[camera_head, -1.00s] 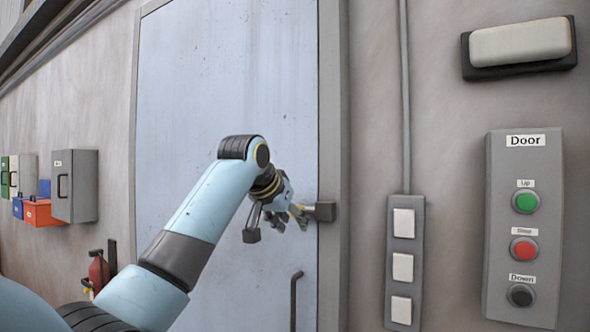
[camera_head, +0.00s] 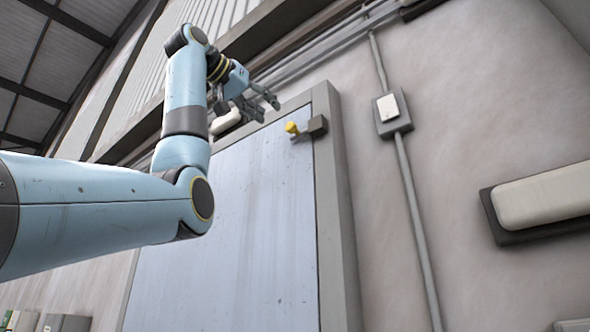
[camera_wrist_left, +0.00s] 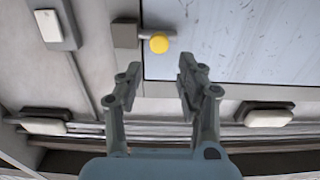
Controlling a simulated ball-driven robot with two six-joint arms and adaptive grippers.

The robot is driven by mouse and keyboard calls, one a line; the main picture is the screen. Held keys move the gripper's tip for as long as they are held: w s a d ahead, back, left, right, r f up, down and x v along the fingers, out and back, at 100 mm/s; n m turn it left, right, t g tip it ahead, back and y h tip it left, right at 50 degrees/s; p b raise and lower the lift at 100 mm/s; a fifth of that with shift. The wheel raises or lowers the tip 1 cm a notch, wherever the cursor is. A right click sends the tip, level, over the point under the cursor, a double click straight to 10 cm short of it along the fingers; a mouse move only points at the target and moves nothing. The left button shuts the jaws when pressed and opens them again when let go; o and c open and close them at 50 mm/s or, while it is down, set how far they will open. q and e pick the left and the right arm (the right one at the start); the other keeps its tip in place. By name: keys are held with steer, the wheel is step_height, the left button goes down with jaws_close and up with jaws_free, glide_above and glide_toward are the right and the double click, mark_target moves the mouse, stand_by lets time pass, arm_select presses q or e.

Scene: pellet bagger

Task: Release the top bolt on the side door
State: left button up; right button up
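The top bolt has a yellow knob (camera_head: 292,127) near the upper right corner of the blue-grey side door (camera_head: 232,220). Its dark catch block (camera_head: 317,126) sits by the door frame. My left gripper (camera_head: 272,104) is raised beside the top of the door, up and to the left of the knob in the head view. In the left wrist view the knob (camera_wrist_left: 159,43) lies ahead of the open fingers (camera_wrist_left: 155,80), with nothing between them. The fingers appear apart from the bolt. My right gripper is not in view.
A wall switch (camera_head: 391,108) with conduit is right of the door frame (camera_head: 337,200). A pale lamp (camera_head: 545,198) is on the right wall. Another lamp (camera_head: 226,121) and pipes run above the door, close to my left gripper.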

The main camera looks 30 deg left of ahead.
mark_target(288, 127)
arm_select(q)
steer(key=w, duration=0.1)
steer(key=w+p, duration=0.1)
steer(key=w, duration=0.1)
steer(key=shift+w+d+r+p, duration=0.15)
steer(key=shift+w+d+p, duration=0.05)
steer(key=shift+d+p, duration=0.1)
steer(key=w+p, duration=0.2)
steer(key=w, duration=0.3)
steer(key=shift+w+d+p, duration=0.15)
steer(key=shift+w+p, duration=0.15)
steer(key=shift+w, duration=0.1)
steer(key=shift+w+f, duration=0.2)
steer(key=shift+w, duration=0.15)
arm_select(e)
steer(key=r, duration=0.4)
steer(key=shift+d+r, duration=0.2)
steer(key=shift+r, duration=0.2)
arm_select(q)
steer(key=shift+c, duration=0.2)
jaws_close()
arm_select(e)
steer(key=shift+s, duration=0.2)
